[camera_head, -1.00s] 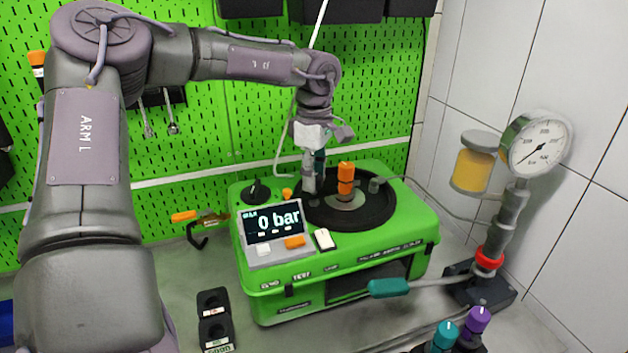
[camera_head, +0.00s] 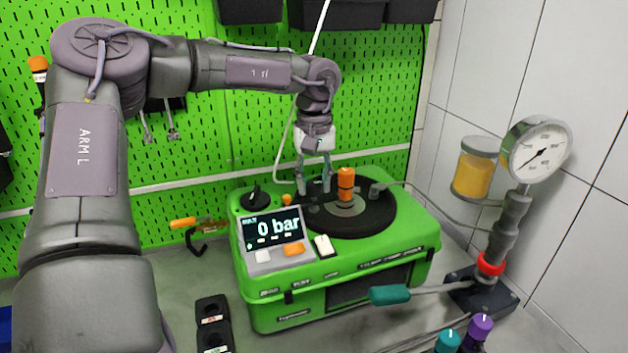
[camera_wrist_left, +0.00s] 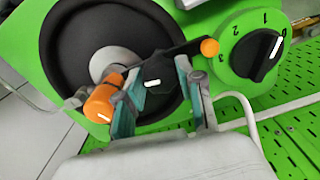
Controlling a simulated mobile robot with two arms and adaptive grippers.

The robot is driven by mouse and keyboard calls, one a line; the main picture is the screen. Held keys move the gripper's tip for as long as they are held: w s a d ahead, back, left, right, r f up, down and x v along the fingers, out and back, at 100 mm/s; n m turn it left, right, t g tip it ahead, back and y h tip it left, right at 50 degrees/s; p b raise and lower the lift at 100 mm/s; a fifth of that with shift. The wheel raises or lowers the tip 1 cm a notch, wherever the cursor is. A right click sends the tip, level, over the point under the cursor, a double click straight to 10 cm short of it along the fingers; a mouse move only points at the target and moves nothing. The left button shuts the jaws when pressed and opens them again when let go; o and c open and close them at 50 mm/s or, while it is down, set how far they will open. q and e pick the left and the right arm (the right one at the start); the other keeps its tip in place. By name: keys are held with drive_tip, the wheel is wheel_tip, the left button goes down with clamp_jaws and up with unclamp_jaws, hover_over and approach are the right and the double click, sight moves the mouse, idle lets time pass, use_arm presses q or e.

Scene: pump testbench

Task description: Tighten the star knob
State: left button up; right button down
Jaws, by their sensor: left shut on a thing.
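The black star knob (camera_wrist_left: 158,72) with a white mark sits at the edge of the round black recess of the green pump unit, in the left wrist view. My left gripper (camera_wrist_left: 157,92) has one teal-padded finger on either side of it and is shut on it. In the head view my left gripper (camera_head: 315,188) points down at the unit's top, left of the orange-capped post (camera_head: 346,184); the knob is mostly hidden there by the fingers. My right gripper is not in view.
The orange post (camera_wrist_left: 103,102) stands close to one finger in the wrist view. A black dial (camera_head: 255,198) and small orange knob (camera_head: 286,200) are on the left of the unit. A display (camera_head: 273,228) reads 0 bar. A gauge (camera_head: 538,150) stands at the right.

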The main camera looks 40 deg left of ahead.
sight(314, 183)
use_arm(q)
drive_tip(key=shift+m, duration=2.1)
drive_tip(key=o, duration=1.1)
drive_tip(key=shift+o, duration=0.2)
drive_tip(key=shift+r, duration=0.1)
wheel_tip(314, 183, up, 12)
